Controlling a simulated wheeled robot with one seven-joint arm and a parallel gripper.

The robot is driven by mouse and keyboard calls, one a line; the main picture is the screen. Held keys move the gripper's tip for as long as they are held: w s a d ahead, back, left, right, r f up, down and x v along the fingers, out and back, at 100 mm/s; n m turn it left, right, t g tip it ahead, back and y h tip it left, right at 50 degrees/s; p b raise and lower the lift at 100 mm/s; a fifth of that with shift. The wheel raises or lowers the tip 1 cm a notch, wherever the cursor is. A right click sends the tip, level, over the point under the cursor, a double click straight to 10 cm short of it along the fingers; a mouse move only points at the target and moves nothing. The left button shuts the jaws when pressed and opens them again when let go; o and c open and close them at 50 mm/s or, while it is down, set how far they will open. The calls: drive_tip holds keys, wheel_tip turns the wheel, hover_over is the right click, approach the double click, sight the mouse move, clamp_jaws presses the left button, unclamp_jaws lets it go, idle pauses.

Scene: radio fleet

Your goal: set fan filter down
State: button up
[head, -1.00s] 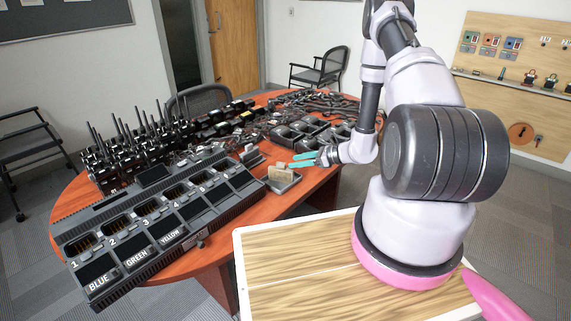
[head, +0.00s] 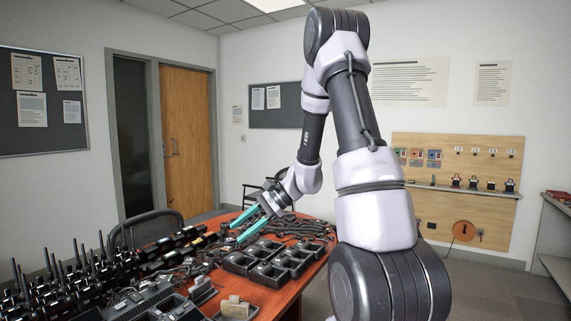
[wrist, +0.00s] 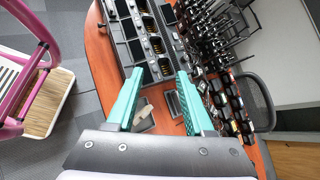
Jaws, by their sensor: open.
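My gripper (head: 236,232) is open, its two teal fingers apart with nothing between the tips. It hangs above the red-brown table, over the dark trays in the head view; the wrist view shows my gripper (wrist: 159,73) from behind. A small beige block (head: 235,306) sits on a grey holder on the table, low in the head view. In the wrist view a pale block (wrist: 146,112) shows beside the left finger and a dark ribbed piece (wrist: 175,103) beside the right finger. I cannot tell for sure which of these is the fan filter.
The table (head: 290,292) is crowded. Dark open trays (head: 268,262) lie near its right edge, with black cables (head: 305,228) behind. Radios with upright antennas (head: 70,280) stand at left. A pegboard (head: 455,200) is on the right wall. The air above the table is free.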

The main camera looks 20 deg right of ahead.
drive_tip(key=s+d+r+n+t+h, duration=0.2)
drive_tip(key=s+r+n+h, duration=0.2)
drive_tip(key=s+r, duration=0.6)
drive_tip(key=s+d+r+n+t+h, duration=0.2)
drive_tip(key=s+r+n+t+h, duration=0.1)
drive_tip(key=s+r, duration=0.6)
wheel_tip(320, 180, up, 2)
drive_tip(key=n+h, duration=0.1)
drive_tip(key=n, duration=0.1)
drive_tip(key=shift+s+d+r+n+h, duration=0.15)
drive_tip(key=shift+s+d+n+h, duration=0.15)
drive_tip(key=shift+s, duration=0.1)
